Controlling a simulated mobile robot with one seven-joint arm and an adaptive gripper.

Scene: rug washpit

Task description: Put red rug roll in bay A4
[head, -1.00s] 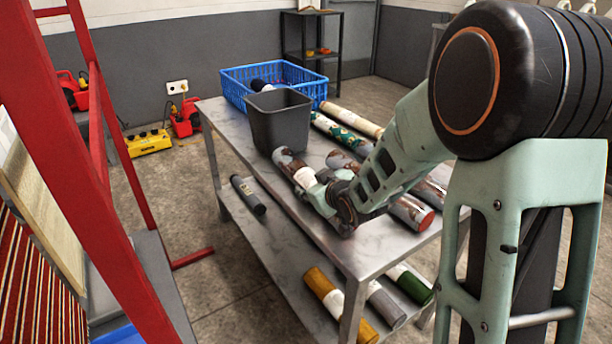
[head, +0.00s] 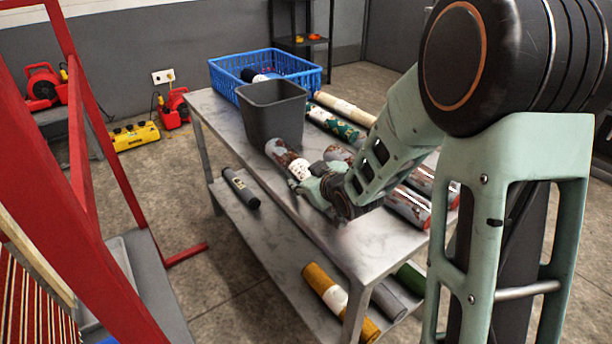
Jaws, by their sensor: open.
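A rug roll patterned in rusty red and grey (head: 280,152), with a white band, lies near the left edge of the metal table (head: 340,236). My gripper (head: 303,182) is open at the near end of this roll, low over the table. The arm hides part of the roll, and I cannot tell whether the fingers touch it. Other reddish, grey-patterned rolls (head: 408,208) lie to the right, partly behind my arm. I cannot tell for sure which one is the red rug roll. No bay marked A4 is readable.
A dark grey bin (head: 272,115) and a blue basket (head: 262,72) stand at the table's far end. A green-patterned roll (head: 338,125) and a cream roll (head: 345,107) lie beyond. The lower shelf holds an ochre roll (head: 322,285) and others. A red frame (head: 75,215) stands at left.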

